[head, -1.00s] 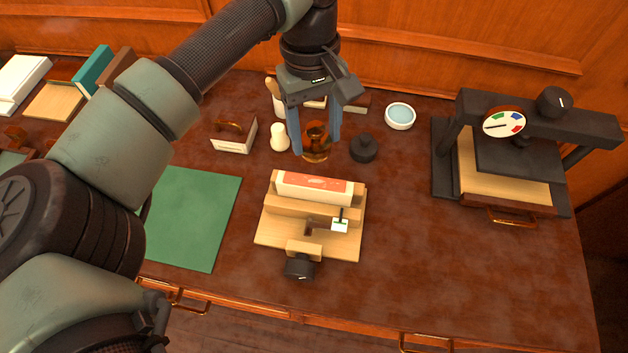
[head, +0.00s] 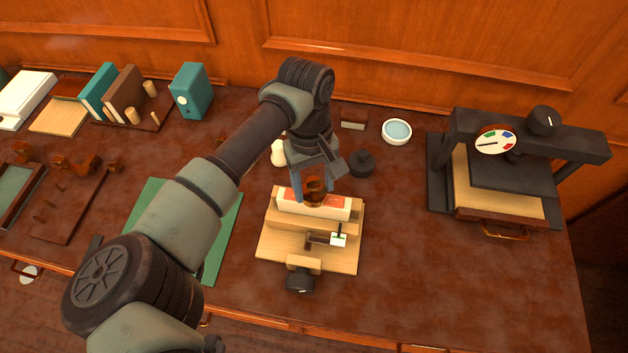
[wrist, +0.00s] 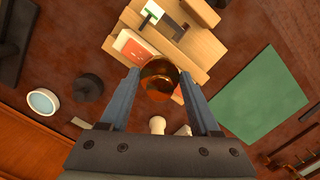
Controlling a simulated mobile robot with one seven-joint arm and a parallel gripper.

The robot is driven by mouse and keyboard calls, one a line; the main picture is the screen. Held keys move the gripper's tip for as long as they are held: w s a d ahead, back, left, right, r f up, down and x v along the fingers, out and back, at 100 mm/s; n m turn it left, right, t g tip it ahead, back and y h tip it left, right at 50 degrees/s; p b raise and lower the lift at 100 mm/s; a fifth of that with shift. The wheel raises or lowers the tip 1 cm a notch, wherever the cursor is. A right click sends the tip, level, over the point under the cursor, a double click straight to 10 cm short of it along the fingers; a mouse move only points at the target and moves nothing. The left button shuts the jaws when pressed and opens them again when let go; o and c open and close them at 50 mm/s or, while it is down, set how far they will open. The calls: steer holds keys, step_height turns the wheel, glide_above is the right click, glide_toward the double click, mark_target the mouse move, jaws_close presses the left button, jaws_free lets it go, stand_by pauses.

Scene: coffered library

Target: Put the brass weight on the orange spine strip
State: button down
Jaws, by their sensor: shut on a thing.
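The brass weight (head: 315,188) is a round, shiny amber-brown piece. My gripper (head: 314,197) is shut on it, with one finger on either side; the wrist view shows the weight (wrist: 159,76) between the fingertips. The orange spine strip (head: 333,203) lies along the top of a white book block held in a wooden press. The weight is over the strip and hides its middle in the head view. I cannot tell whether it touches the strip or hangs just above. In the wrist view part of the strip (wrist: 134,50) shows beside the weight.
The wooden press (head: 342,262) stands on the dark desk, with a green mat (head: 226,232) to its left. A black knob-topped piece (head: 361,163) and a blue-filled bowl (head: 397,131) stand behind. A black press with a dial (head: 497,140) is at right. The front right desk is clear.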

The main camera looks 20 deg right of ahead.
steer(key=shift+f, duration=0.1)
steer(key=shift+c, duration=0.6)
jaws_free()
steer(key=shift+r, duration=0.3)
step_height(320, 180, up, 12)
steer(key=w+b, duration=0.1)
steer(key=b, duration=0.2)
steer(key=shift+w+f, duration=0.15)
steer(key=shift+w, duration=0.05)
steer(key=shift+d, duration=0.1)
